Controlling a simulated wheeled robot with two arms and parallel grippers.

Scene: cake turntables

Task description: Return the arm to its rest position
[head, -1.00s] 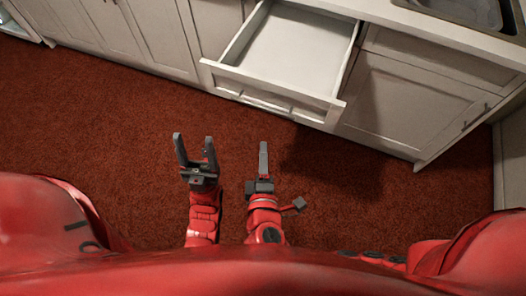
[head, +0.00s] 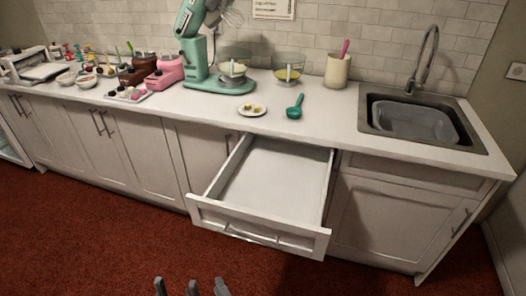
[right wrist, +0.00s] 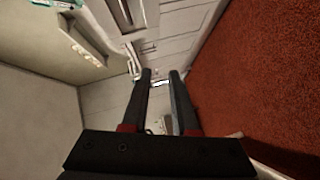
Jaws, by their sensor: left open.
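Only the grey fingertips of my grippers show at the bottom edge of the head view. My left gripper (head: 177,287) shows two fingertips apart, open with nothing between them. My right gripper (head: 221,287) shows as one fingertip just to its right, seen edge-on. In the right wrist view, the two dark fingers of my right gripper (right wrist: 160,75) stand apart with a clear gap and hold nothing. Both grippers are over the red carpet, in front of the cabinets. The arms themselves are hidden below the head view.
An empty white drawer (head: 268,180) is pulled out from the white cabinets. The counter (head: 330,120) above holds a teal mixer (head: 205,70), bowls, a green scoop (head: 295,107), a small plate and a sink (head: 420,120). The red carpet (head: 90,245) in front is clear.

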